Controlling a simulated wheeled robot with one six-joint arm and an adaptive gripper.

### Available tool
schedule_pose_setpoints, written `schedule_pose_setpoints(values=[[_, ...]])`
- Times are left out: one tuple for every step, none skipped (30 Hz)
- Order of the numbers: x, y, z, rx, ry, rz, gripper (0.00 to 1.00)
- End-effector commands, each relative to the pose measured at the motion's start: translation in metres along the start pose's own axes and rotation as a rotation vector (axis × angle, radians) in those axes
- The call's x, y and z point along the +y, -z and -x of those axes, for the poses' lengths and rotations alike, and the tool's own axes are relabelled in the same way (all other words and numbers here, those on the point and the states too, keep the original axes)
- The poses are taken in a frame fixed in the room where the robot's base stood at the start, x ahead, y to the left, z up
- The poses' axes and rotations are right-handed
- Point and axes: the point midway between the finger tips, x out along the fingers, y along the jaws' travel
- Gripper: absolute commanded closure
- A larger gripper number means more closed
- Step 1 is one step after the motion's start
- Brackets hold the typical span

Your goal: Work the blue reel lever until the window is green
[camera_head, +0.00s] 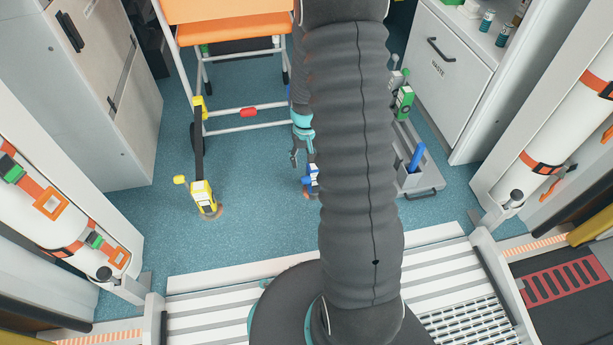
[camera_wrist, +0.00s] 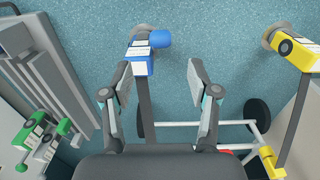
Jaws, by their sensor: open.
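The blue reel (camera_head: 313,184) sits on the floor in the head view, partly hidden behind my arm. In the wrist view the blue reel (camera_wrist: 140,62) is at upper middle, with a rounded blue lever end (camera_wrist: 160,38) at its right. A dark strap (camera_wrist: 146,115) runs from the reel down between my fingers. My gripper (camera_head: 303,156) is open, with teal-and-grey fingers pointing down near the reel. In the wrist view my gripper (camera_wrist: 160,72) has its fingers wide apart, one on each side of the strap, apparently holding nothing. The window's colour cannot be made out.
A yellow reel (camera_head: 204,198) stands left on the floor, its strap running to the orange-seated wheelchair (camera_head: 238,86). A green reel (camera_head: 404,103) and a grey tray (camera_head: 424,181) are at right. Blue floor between the reels is clear.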

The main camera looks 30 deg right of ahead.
Motion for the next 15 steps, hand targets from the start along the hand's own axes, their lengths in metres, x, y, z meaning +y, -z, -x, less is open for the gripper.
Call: schedule_pose_setpoints(values=[[0.000,-0.001,-0.013,-0.003,0.000,0.000,0.40],[0.000,-0.001,-0.019,-0.004,0.000,0.000,0.40],[0.000,-0.001,-0.026,-0.003,0.000,0.000,0.40],[0.000,-0.001,-0.032,-0.003,0.000,0.000,0.40],[0.000,-0.001,-0.037,-0.004,0.000,0.000,0.40],[0.000,-0.001,-0.045,-0.003,0.000,0.000,0.40],[0.000,-0.001,-0.050,-0.003,0.000,0.000,0.40],[0.000,-0.001,-0.056,-0.004,0.000,0.000,0.40],[0.000,0.000,-0.063,-0.002,0.000,0.000,0.40],[0.000,0.000,-0.068,-0.002,0.000,0.000,0.40],[0.000,-0.001,-0.073,-0.003,0.000,0.000,0.40],[0.000,0.000,-0.079,-0.002,0.000,0.000,0.40],[0.000,0.000,-0.083,-0.001,0.000,0.000,0.40],[0.000,0.000,-0.087,-0.002,0.000,0.000,0.40],[0.000,0.000,-0.091,-0.001,0.000,0.000,0.40]])
